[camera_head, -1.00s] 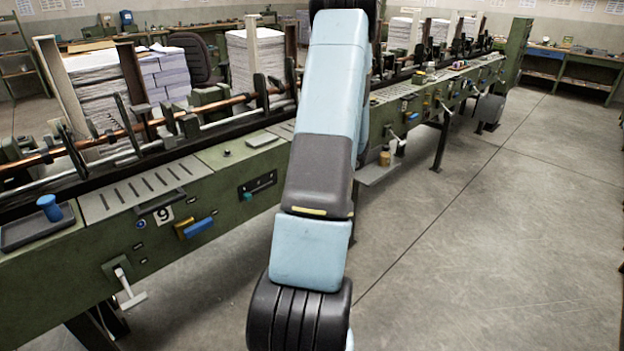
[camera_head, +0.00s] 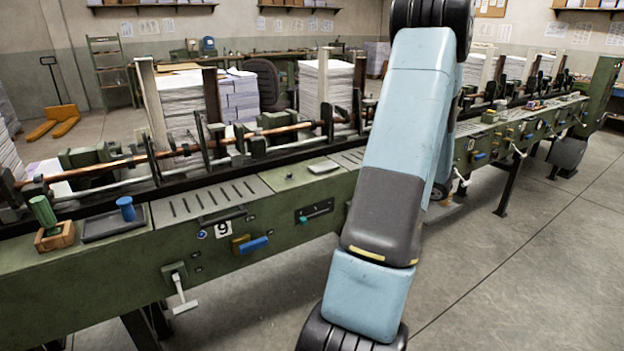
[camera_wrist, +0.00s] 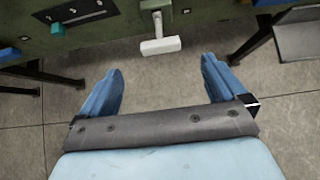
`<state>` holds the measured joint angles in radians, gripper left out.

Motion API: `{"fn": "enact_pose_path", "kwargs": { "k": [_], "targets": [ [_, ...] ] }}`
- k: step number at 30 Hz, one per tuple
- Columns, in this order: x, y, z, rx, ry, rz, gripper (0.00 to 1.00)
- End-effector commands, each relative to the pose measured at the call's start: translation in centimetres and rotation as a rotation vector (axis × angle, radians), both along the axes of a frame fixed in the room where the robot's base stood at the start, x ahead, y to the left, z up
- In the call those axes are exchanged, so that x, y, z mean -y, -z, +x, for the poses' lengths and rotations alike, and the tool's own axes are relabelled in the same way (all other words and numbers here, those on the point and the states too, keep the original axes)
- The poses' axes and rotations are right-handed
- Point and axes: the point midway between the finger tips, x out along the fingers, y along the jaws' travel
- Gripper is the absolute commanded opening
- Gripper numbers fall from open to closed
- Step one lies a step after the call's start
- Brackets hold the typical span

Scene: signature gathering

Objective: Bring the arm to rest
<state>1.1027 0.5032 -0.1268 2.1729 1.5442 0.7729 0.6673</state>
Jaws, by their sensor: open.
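My arm rises through the right half of the head view, with pale blue and dark grey links. My gripper is out of sight in the head view. In the wrist view my gripper (camera_wrist: 160,88) has its two blue fingers wide apart, with nothing between them but the bare concrete floor below. A white lever handle (camera_wrist: 161,46) on the green machine is just beyond the fingertips in the picture, apart from them.
The long green machine (camera_head: 160,257) crosses the head view. A blue knob (camera_head: 126,208) and a green cylinder (camera_head: 42,210) stand on it. Paper stacks (camera_head: 325,85) are behind it. A yellow pallet truck (camera_head: 54,122) stands far left. Floor (camera_head: 540,260) is clear at right.

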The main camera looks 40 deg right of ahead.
Motion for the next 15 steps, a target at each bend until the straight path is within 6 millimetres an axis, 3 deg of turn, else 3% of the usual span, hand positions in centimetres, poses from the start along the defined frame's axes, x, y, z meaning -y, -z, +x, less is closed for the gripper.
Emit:
{"fn": "enact_pose_path", "kwargs": {
  "k": [8,11,15],
  "targets": [
    [-0.6,-0.6,0.6,0.000,-0.027,-0.013,0.98],
    [-2.5,-2.2,2.0,-0.001,-0.112,-0.052,0.98],
    [-7.4,-5.9,4.9,-0.004,-0.322,-0.153,0.98]
  ]
}}
